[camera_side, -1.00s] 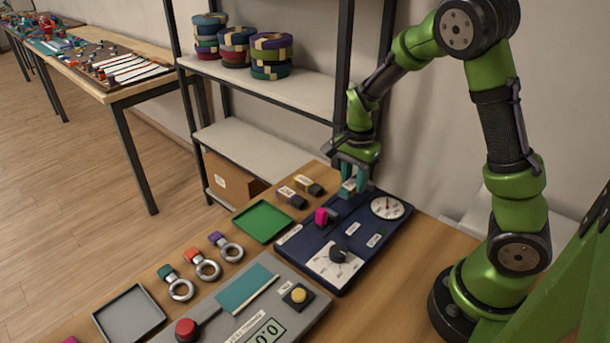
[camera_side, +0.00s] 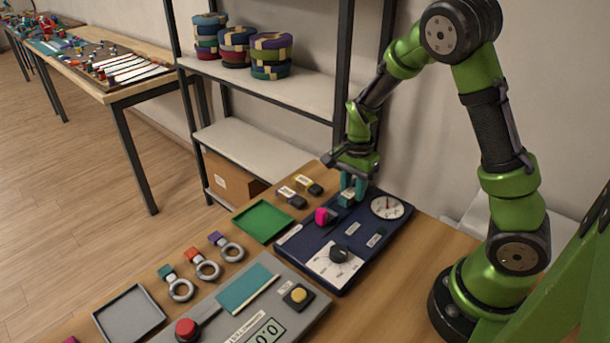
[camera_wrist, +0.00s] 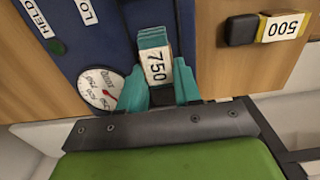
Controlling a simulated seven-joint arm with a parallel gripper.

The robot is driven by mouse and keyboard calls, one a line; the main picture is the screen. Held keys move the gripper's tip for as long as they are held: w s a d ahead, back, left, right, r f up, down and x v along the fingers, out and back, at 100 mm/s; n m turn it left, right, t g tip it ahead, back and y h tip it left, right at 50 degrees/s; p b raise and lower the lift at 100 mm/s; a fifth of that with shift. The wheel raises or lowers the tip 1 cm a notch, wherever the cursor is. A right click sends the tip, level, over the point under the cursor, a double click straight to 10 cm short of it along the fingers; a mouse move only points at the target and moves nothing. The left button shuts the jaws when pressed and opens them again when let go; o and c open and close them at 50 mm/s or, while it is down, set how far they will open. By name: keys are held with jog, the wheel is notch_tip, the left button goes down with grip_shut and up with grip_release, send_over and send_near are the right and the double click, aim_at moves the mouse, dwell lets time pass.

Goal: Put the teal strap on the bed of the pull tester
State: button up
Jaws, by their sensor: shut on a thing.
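The teal strap (camera_wrist: 154,50) carries a white label reading 750 and has a dark end between my fingers in the wrist view. My gripper (camera_wrist: 176,93) has teal fingers and is shut on that end. In the side view my gripper (camera_side: 354,187) points down at the back of the dark blue pull tester (camera_side: 296,240), with the strap (camera_side: 346,198) low over its top. I cannot tell whether the strap touches the surface. The tester has a round gauge (camera_side: 386,207), a pink lever (camera_side: 322,216) and a black knob (camera_side: 338,254) on a white dial.
Two labelled dark-ended pieces (camera_side: 291,196) lie left of the tester; one (camera_wrist: 280,27) reads 500. A green tray (camera_side: 263,221), ring-ended pieces (camera_side: 207,268), a grey tray (camera_side: 130,313) and a grey console (camera_side: 217,325) lie nearer. A shelf (camera_side: 255,150) stands behind.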

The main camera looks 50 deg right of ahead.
jog(key=shift+f, duration=0.25)
dwell(0.4)
jog(key=o, duration=1.1)
jog(key=shift+o, duration=0.2)
notch_tip(320, 180, up, 11)
dwell(0.3)
